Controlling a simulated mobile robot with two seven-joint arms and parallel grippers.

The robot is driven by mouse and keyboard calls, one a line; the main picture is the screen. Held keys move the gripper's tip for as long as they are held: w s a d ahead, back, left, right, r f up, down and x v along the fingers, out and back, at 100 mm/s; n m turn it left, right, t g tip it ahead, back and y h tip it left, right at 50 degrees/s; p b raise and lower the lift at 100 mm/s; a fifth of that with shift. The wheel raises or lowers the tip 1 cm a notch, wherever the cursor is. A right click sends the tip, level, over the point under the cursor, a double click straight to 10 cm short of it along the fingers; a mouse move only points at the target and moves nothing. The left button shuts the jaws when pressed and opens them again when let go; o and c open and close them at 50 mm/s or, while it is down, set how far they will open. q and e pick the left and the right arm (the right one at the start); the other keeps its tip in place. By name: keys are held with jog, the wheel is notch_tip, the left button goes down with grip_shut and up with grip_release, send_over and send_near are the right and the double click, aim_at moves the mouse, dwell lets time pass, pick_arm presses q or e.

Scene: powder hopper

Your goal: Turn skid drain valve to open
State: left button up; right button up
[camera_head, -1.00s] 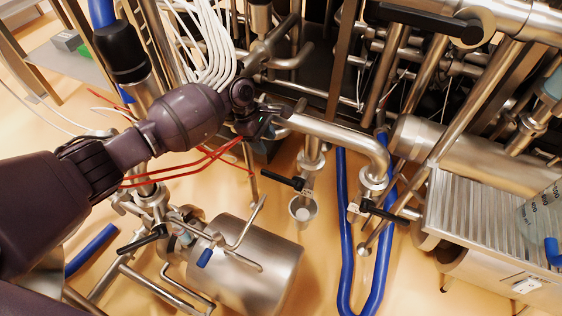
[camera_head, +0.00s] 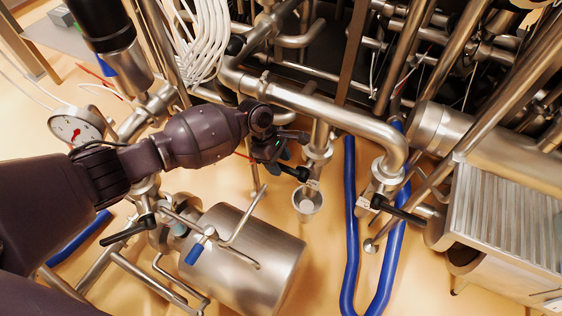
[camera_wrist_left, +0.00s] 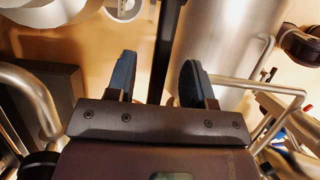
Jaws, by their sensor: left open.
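My left gripper (camera_head: 283,160) reaches in from the left, pointing down toward a small valve on a vertical steel pipe. The valve's black lever handle (camera_head: 295,173) shows close to the fingertips, partly hidden by the gripper. In the left wrist view the two dark-blue fingers (camera_wrist_left: 158,80) are apart. A long black bar (camera_wrist_left: 165,48), which looks like the lever, runs between them with gaps on both sides.
A second black-handled valve (camera_head: 397,210) sits to the right and a third black lever (camera_head: 128,231) at the lower left. A steel tank (camera_head: 243,262) lies below the gripper. A thick steel pipe (camera_head: 330,112) passes just above it. Blue hoses (camera_head: 350,230) hang to the right.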

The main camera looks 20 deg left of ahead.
pick_arm(q)
jog(key=shift+d+f, duration=0.1)
jog(key=shift+f, duration=0.1)
jog(key=shift+c, duration=0.2)
grip_shut()
